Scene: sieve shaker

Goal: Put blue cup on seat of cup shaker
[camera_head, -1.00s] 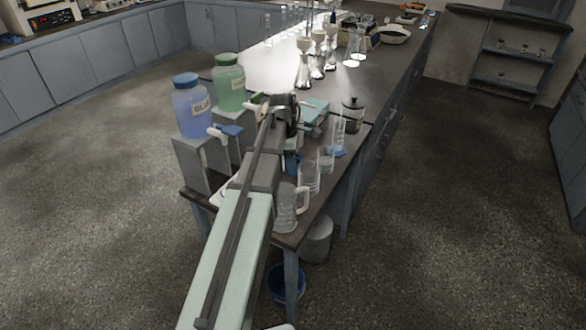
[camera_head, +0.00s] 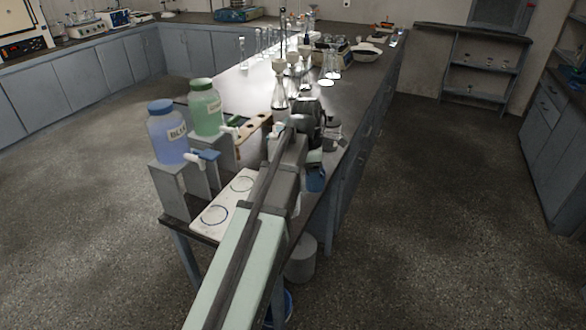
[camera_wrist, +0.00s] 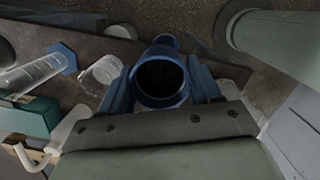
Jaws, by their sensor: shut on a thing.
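The blue cup (camera_wrist: 160,82) is upright between the two blue fingers of my gripper (camera_wrist: 162,84) in the wrist view. I look down into its open dark mouth. The fingers are shut on it from both sides. In the head view a small blue part (camera_head: 316,178) shows beside my arm, over the bench's right side; I cannot tell cup from finger there. A teal box (camera_wrist: 30,117) lies left of the cup in the wrist view. I cannot tell whether it is the cup shaker, and no cup seat is clearly visible.
A blue bottle (camera_head: 167,137) and a green bottle (camera_head: 206,111) with taps stand on grey blocks. A white plate (camera_head: 228,202) with two dark rings lies on the near bench end. A clear cylinder (camera_wrist: 35,72) and a clear beaker (camera_wrist: 104,70) lie left of the cup. Flasks stand farther back.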

